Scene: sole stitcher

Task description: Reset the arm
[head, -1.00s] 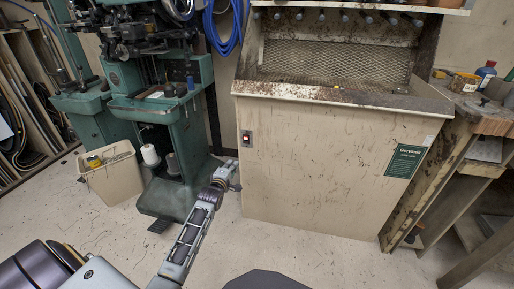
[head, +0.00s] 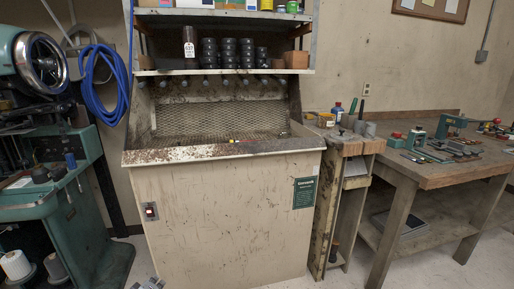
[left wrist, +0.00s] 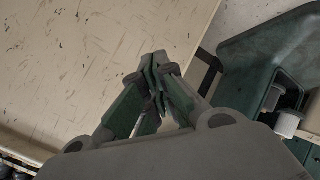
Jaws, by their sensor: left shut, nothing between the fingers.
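My left gripper (head: 148,284) shows only as a small grey piece at the bottom edge of the head view, in front of the beige cabinet (head: 225,215). In the left wrist view its green and grey fingers (left wrist: 160,75) are together with nothing between them. The scuffed cabinet panel (left wrist: 75,70) fills the left of that view. My right gripper is in neither view.
A green stitching machine (head: 70,190) stands at the left, with blue cable (head: 97,85) hanging near it. A wooden workbench (head: 440,172) with tools stands at the right. Black tins (head: 228,50) sit on the shelf above the cabinet.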

